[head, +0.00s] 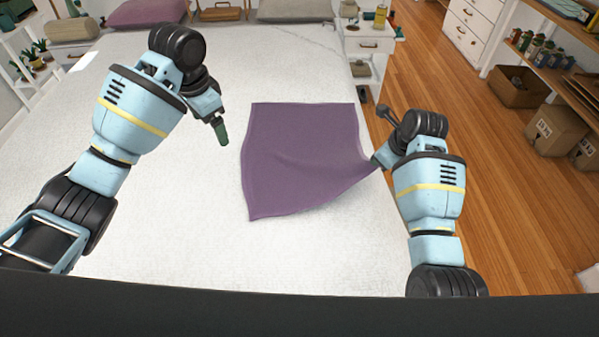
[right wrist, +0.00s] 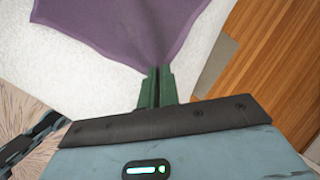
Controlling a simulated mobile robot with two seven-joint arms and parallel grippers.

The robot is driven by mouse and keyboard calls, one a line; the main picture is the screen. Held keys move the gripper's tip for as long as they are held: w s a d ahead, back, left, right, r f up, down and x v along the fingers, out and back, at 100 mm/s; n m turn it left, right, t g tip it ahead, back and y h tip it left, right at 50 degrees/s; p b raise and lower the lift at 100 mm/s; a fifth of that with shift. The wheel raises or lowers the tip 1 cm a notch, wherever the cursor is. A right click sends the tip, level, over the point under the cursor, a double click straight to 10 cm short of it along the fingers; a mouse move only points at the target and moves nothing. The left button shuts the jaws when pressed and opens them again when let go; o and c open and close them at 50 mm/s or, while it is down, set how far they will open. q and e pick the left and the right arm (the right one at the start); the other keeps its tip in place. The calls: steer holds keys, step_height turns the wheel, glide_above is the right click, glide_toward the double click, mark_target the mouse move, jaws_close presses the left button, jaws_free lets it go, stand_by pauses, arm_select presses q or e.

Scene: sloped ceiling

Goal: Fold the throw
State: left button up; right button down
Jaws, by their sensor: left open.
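The purple throw (head: 300,150) lies spread on the white bed, left of my right arm. Its near right corner is drawn out to my right gripper (head: 377,164) and looks slightly raised. In the right wrist view, the green fingers of that gripper (right wrist: 157,88) are closed together on the edge of the throw (right wrist: 130,25). My left gripper (head: 222,132) is open and empty above the bed, left of the throw and apart from it. The throw's near left corner lies flat on the bed.
The white bed (head: 200,240) has free room left of and in front of the throw. Pillows (head: 290,9) lie at its far end. A white nightstand (head: 368,45) stands at the far right. Wooden floor (head: 450,90), shelves and cardboard boxes (head: 556,131) are to the right.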

steer(key=c, duration=1.6)
jaws_free()
steer(key=shift+o, duration=0.5)
steer(key=o, duration=0.5)
steer(key=shift+o, duration=0.6)
steer(key=o, duration=0.6)
